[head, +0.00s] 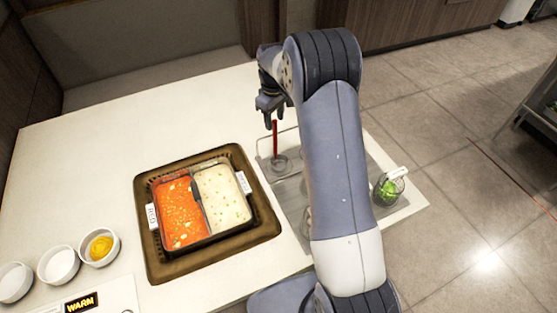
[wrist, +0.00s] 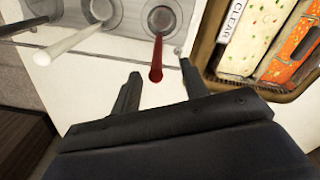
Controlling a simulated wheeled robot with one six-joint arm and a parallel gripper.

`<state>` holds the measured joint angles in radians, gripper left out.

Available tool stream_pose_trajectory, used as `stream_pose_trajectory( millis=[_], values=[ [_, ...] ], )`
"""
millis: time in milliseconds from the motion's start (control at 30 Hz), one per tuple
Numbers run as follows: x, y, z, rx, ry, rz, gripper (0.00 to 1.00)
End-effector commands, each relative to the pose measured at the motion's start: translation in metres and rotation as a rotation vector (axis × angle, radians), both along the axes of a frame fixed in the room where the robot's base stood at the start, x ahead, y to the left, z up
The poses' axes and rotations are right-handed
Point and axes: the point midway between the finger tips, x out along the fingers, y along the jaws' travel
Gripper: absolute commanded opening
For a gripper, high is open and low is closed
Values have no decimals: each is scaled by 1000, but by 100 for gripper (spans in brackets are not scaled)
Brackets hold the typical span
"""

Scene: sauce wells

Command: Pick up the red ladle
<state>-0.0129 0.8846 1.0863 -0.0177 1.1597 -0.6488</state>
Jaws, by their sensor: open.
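The red ladle (head: 275,138) stands with its handle up in a holder well at the back of the counter in the head view. In the wrist view the red ladle (wrist: 157,60) has its handle pointing toward the camera. Its bowl sits in a round well of the grey holder (wrist: 135,22). My gripper (head: 271,112) is open and empty, close to the top of the handle. In the wrist view the handle's end appears between the fingertips of my gripper (wrist: 160,70). I cannot tell the exact height gap. My arm hides part of the holder in the head view.
Beside the red ladle are a white handle (wrist: 75,40) and a dark handle (wrist: 22,25). A brown-framed tray (head: 268,215) with red and white sauces stands left of the holder. Bowls (head: 58,264) line the front left; a glass (head: 388,190) stands right.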

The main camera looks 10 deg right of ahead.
Motion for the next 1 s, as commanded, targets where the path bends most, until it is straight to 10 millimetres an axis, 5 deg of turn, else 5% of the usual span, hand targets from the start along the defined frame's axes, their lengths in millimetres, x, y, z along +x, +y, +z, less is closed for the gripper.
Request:
stream_pose_trajectory(
  millis=[600,900,1000],
  values=[
    [6,-5,-61,-1,1,0,42],
    [7,-5,-66,0,-1,0,42],
    [7,-5,-66,0,-1,0,34]
  ],
)
